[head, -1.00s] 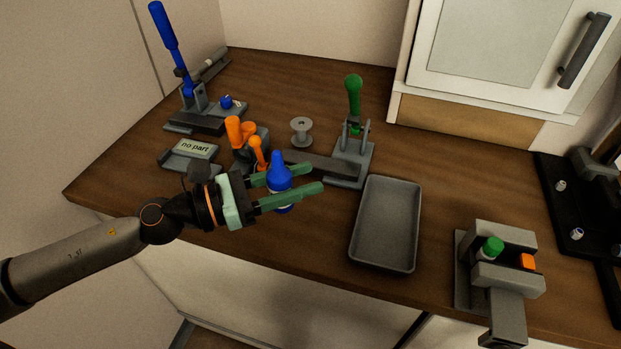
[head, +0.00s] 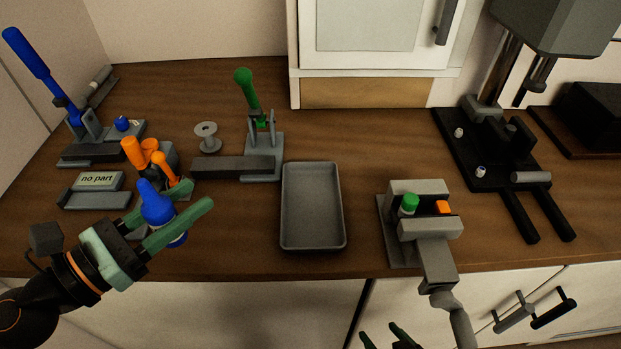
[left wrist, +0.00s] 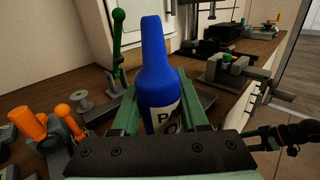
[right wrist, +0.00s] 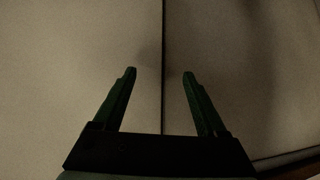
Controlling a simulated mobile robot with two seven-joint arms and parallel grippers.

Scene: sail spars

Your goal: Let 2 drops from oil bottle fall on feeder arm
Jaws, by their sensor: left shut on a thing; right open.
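The oil bottle (head: 157,207) is blue with a tapered nozzle and a pale label; it also shows large in the left wrist view (left wrist: 158,75). My left gripper (head: 200,192) is shut around its body and holds it nozzle up, slightly tilted in the head view, near the table's front edge. Orange handles (head: 133,153) stand just behind it. I cannot tell for sure which part is the feeder arm; a dark flat bar (head: 228,167) extends left from the green-levered fixture (head: 262,145). My right gripper (right wrist: 160,73) is open and empty, low before the cabinet fronts.
A grey tray (head: 312,243) lies empty mid-table. A grey vise-like fixture (head: 425,225) with green and orange parts stands right of it. A black-based press (head: 490,160) is further right. A "no part" stand (head: 95,182), blue-levered press (head: 40,70) and spool (head: 207,137) are at left.

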